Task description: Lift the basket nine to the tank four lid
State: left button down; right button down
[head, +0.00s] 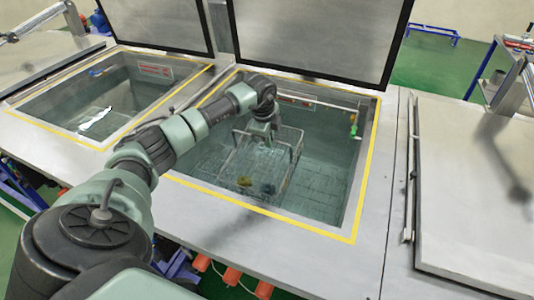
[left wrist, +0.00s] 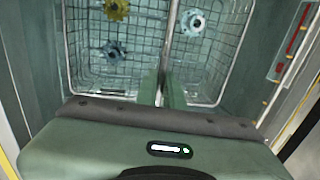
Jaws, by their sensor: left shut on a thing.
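The wire basket (head: 296,152) hangs in the open middle tank (head: 338,165) in the head view. It has a tall handle frame and holds several small gear-like parts, one of them yellow (left wrist: 116,10). My left gripper (head: 265,122) is inside the tank opening, above the basket. In the left wrist view its two fingers (left wrist: 162,88) are shut on the basket's handle bar (left wrist: 171,45), and the basket (left wrist: 85,60) lies beyond them. The middle tank's lid (head: 315,35) stands raised behind it. No basket or tank number is readable. My right gripper is not in view.
An open tank (head: 70,95) with its lid (head: 160,20) raised is at the left. At the right a closed metal lid (head: 475,190) lies flat with a lifting cylinder (head: 507,85). Yellow-edged steel rims surround the openings. Orange fittings (head: 232,276) stick out below the front edge.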

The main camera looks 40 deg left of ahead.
pick_arm(q)
notch_tip(320, 180, up, 21)
jog(key=p, duration=1)
jog(key=shift+r, duration=0.15)
dwell(0.7)
jog(key=shift+w, duration=0.1)
dwell(1.9)
dwell(2.0)
